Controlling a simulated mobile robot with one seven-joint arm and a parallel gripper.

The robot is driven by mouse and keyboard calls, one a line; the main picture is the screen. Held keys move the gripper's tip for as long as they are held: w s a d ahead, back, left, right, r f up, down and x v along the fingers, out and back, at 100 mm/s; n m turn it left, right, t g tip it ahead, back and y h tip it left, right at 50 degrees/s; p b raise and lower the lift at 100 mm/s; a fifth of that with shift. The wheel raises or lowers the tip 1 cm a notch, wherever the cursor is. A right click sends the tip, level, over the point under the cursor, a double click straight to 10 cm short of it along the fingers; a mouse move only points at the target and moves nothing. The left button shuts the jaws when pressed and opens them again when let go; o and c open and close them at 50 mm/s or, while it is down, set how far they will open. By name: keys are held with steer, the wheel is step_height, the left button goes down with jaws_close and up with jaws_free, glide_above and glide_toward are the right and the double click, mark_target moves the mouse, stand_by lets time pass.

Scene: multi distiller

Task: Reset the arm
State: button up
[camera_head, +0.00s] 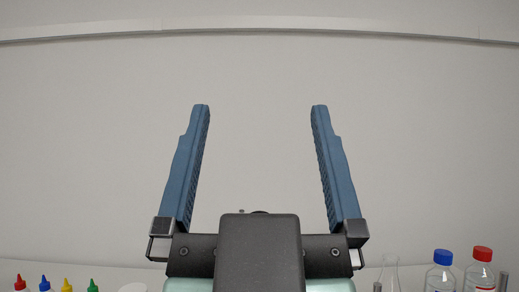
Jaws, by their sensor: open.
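My gripper (260,108) is in the middle of the head camera view. Its two blue fingers point up and stand wide apart, with nothing between them. The plain grey wall shows behind and between the fingers. The dark gripper body covers the lower middle of the view and hides what lies behind it.
Along the bottom edge, bottles with red (19,283), blue (44,283), yellow (67,285) and green (93,286) tips stand at the left. At the right are a clear glass flask (390,275), a blue-capped bottle (440,275) and a red-capped bottle (480,274). The space around the fingers looks clear.

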steer(key=shift+s+r, duration=0.3)
step_height(320, 180, down, 8)
steer(key=b, duration=0.7)
steer(key=shift+b, duration=0.4)
steer(key=shift+a, duration=0.1)
